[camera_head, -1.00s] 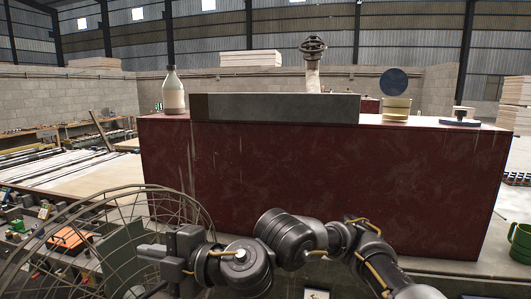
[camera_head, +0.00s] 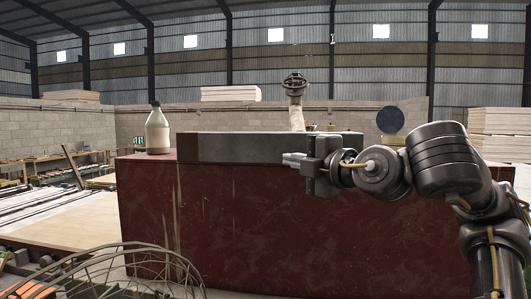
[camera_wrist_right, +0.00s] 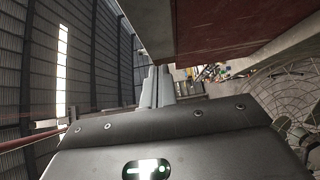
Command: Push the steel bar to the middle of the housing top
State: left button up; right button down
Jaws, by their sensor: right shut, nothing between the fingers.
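The steel bar (camera_head: 245,148) is a long grey block with a brownish left end. It lies along the near edge of the top of the dark red housing (camera_head: 230,215). My right gripper (camera_head: 294,160) is shut and empty, level with the bar and in front of its right part, fingertips pointing left. Whether it touches the bar is not clear. The gripper and wrist cover part of the bar's lower right face. In the right wrist view the closed fingers (camera_wrist_right: 156,88) show beside the grey bar (camera_wrist_right: 148,25) and the red housing (camera_wrist_right: 215,25). My left gripper is not in view.
A bottle (camera_head: 157,130) stands on the housing top left of the bar. A handwheel on a pale stem (camera_head: 295,88) rises behind the bar. A wire guard (camera_head: 120,270) is low at left.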

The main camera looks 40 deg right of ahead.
jog(key=shift+s+d+r, duration=0.1)
jog(key=shift+s+d, duration=0.05)
jog(key=b, duration=0.2)
send_near(260, 150)
jog(key=shift+w+a, duration=1.3)
jog(key=shift+w, duration=0.3)
jog(key=w+d, duration=0.1)
jog(key=w+d+p, duration=0.1)
jog(key=d, duration=0.1)
jog(key=shift+w+d, duration=0.2)
jog(key=shift+w+a, duration=0.1)
